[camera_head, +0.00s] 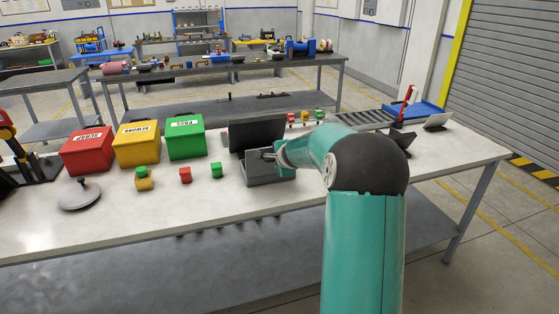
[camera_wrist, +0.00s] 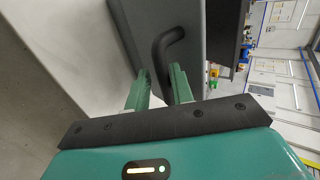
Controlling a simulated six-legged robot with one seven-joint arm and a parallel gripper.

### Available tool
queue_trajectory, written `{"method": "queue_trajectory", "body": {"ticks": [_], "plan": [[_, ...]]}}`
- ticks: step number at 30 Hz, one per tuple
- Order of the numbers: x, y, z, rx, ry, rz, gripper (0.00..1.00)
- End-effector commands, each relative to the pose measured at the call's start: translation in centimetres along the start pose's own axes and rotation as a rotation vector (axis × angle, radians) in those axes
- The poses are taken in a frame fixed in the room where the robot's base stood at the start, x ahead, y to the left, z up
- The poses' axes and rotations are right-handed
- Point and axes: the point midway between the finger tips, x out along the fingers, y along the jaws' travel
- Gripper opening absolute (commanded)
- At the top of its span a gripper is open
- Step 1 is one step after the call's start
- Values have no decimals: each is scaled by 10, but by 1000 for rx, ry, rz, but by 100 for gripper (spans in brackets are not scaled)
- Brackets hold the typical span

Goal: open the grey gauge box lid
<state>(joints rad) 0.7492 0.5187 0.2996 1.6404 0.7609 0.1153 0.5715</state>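The grey gauge box (camera_head: 268,180) stands on the workbench in the head view. A dark panel (camera_head: 258,131), apparently its lid, stands upright at its back. My gripper (camera_head: 266,155) reaches in from the right, over the box and in front of that panel. In the wrist view my gripper (camera_wrist: 159,78) has its two green fingers apart, with a bent black handle (camera_wrist: 163,46) in front of and partly between them. The handle is on a grey face (camera_wrist: 135,20) of the box. I cannot tell whether the fingers press on it.
Red (camera_head: 87,150), yellow (camera_head: 136,144) and green (camera_head: 186,138) bins stand left of the box. Small red (camera_head: 185,175) and green (camera_head: 216,170) blocks lie nearer. The bench front is clear.

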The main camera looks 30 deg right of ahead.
Motion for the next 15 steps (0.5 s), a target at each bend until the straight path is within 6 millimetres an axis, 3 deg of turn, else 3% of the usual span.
{"method": "queue_trajectory", "body": {"ticks": [10,15], "plan": [[-2,-4,-1,0,3,-5,27],[-20,-6,-1,1,5,-8,27]]}}
